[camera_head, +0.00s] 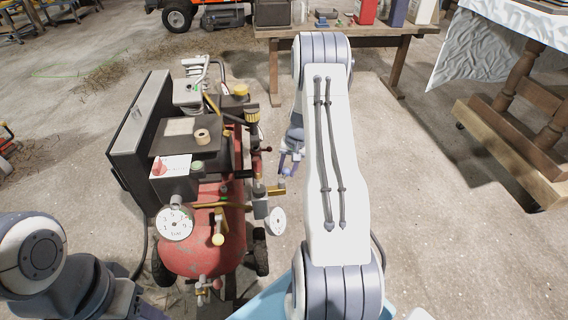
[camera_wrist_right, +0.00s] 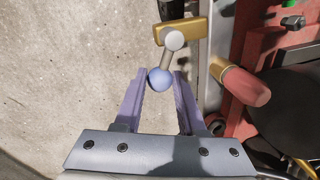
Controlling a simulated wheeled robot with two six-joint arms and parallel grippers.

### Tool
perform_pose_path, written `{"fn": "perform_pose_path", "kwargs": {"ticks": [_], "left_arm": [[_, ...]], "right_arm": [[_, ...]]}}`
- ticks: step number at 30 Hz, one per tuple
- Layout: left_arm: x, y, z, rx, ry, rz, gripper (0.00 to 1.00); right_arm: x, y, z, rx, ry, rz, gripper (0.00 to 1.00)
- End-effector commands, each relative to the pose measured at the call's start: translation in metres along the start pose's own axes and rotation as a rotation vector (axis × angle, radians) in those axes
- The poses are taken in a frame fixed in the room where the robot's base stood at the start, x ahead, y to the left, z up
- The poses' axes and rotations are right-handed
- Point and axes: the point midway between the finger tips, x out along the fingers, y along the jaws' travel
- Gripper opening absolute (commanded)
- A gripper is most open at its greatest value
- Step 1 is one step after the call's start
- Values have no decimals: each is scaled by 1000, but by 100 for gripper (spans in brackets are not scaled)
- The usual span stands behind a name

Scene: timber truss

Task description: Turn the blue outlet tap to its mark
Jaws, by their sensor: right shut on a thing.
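The outlet tap shows in the right wrist view as a blue ball knob (camera_wrist_right: 160,79) on a short grey lever, which runs up to a pale round pivot (camera_wrist_right: 174,40) on a brass body (camera_wrist_right: 190,29). My right gripper (camera_wrist_right: 160,77) is shut on the blue ball, one purple finger on each side. In the head view the right gripper (camera_head: 287,168) is at the right side of the red compressor (camera_head: 205,258), partly hidden by my arm. I cannot make out the tap's mark. My left gripper is out of view; only part of that arm shows.
A red-brown handle (camera_wrist_right: 243,82) sits close right of the tap. A round gauge (camera_head: 278,221) and a larger dial (camera_head: 175,224) are on the compressor. A dark panel (camera_head: 142,140) stands at its left. A wooden bench (camera_head: 390,30) is behind; open concrete floor lies right.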

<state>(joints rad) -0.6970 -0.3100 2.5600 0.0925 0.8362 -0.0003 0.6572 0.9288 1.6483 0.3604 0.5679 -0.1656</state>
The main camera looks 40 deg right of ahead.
Motion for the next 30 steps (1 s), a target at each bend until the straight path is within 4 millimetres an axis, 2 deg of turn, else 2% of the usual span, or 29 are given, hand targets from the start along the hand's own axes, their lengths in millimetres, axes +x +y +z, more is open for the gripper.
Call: {"fn": "perform_pose_path", "kwargs": {"ticks": [1,12,30], "left_arm": [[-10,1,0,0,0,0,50],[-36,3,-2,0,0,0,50],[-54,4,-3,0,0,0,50]], "right_arm": [[-6,2,1,47,9,1,0],[-7,17,9,391,77,1,0],[-8,32,28,914,183,0,0]]}}
